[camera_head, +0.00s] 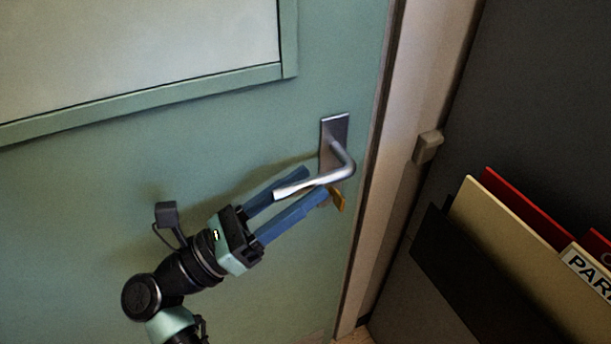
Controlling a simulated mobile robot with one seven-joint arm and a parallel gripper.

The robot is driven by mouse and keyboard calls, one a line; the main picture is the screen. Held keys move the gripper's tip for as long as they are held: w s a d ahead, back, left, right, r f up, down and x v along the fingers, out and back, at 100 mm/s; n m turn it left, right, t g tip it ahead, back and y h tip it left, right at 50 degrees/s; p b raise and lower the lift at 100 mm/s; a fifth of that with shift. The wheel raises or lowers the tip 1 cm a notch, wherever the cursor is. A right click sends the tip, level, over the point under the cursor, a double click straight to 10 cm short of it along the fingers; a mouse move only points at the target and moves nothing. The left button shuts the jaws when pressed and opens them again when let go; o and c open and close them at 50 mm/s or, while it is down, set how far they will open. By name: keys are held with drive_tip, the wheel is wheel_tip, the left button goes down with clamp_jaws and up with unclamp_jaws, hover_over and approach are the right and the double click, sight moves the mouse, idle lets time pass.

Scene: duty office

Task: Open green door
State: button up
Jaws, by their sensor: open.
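The green door (100,190) fills the left and middle of the view and looks shut against its pale frame (405,130). A silver lever handle (345,165) on a metal plate sits near the door's right edge, its lever pointing left. My gripper (315,184) has two blue fingers and is open. Its fingertips are at the lever, with one finger above and behind it and the other below, in front of the door. Whether a finger touches the lever cannot be told. A small brass-coloured piece (337,199) shows below the handle, partly hidden by the lower finger.
A window panel (140,50) with a green border is in the door's upper left. Right of the frame is a dark wall (510,90) with a small beige block (428,147). A dark holder (470,280) with beige and red folders (515,205) stands at lower right.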

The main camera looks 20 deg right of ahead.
drive_tip(key=shift+w+d+r, duration=0.1)
drive_tip(key=shift+d+r, duration=0.15)
drive_tip(key=shift+d, duration=0.35)
clamp_jaws()
idle(1.1)
